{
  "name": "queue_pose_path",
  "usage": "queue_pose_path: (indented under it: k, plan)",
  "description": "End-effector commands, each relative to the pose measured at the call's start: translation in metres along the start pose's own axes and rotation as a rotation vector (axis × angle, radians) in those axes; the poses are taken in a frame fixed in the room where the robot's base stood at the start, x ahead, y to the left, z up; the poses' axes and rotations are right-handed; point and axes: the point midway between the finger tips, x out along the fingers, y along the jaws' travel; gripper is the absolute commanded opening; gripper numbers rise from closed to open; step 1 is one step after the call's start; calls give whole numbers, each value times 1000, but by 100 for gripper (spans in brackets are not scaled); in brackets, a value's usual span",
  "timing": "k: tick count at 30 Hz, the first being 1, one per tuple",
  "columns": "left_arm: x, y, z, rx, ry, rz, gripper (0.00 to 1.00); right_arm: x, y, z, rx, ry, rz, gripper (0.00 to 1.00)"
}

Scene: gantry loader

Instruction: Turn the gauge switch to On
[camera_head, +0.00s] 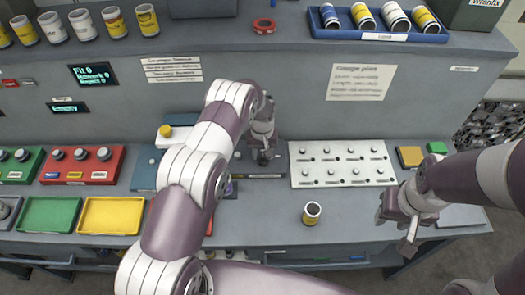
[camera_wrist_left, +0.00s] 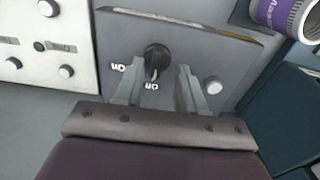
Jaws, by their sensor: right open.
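The gauge switch is a black round knob (camera_wrist_left: 155,58) with a raised grip bar, on a grey panel (camera_wrist_left: 215,50) in the left wrist view. Two small white upside-down labels sit by it, one to its left and one just below it; both look like "On", but they are too small to be sure. My left gripper (camera_wrist_left: 158,80) is open, its fingers on either side of the knob's near end; contact cannot be told. In the head view my left gripper (camera_head: 262,152) hides most of the switch. My right gripper (camera_head: 395,222) is open and empty at the right of the bench.
A white plate with several pegs (camera_head: 340,180) lies right of my left gripper. Green (camera_head: 50,214) and yellow (camera_head: 112,215) trays lie at the left. A notice (camera_head: 360,82) is on the back wall.

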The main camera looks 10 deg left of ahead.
Motion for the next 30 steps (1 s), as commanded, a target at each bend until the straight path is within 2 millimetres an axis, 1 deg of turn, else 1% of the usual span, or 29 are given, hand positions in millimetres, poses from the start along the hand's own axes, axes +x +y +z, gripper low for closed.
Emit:
queue_pose_path:
  k: [1, 6, 13, 14, 15, 16, 17, 25, 30]
  plan:
    - [4, 0, 0, 1, 0, 0, 39, -4, 0, 0, 0, 0, 0, 43]
    - [15, 0, -1, 1, 3, 1, 39, -5, 0, 0, 0, -1, 0, 43]
    - [16, 0, -1, 1, 2, 1, 39, -5, 0, 0, 0, -1, 0, 43]
    - [16, 0, -1, 1, 2, 1, 30, -5, 0, 0, 0, -1, 0, 43]
    - [16, 0, 0, 1, 2, 1, 17, -5, 0, 0, 0, -1, 0, 43]
    - [16, 0, 0, 1, 2, 1, 7, -5, 0, 0, 0, -1, 0, 43]
    - [16, 0, 0, 1, 2, 1, 0, -5, 0, 0, 0, -1, 0, 43]
    - [17, 0, 0, 8, 2, 1, 0, -3, 0, 0, 0, 0, 0, 43]
    - [18, 0, 0, 56, 2, 1, 0, 6, 0, 1, 0, -1, 0, 43]
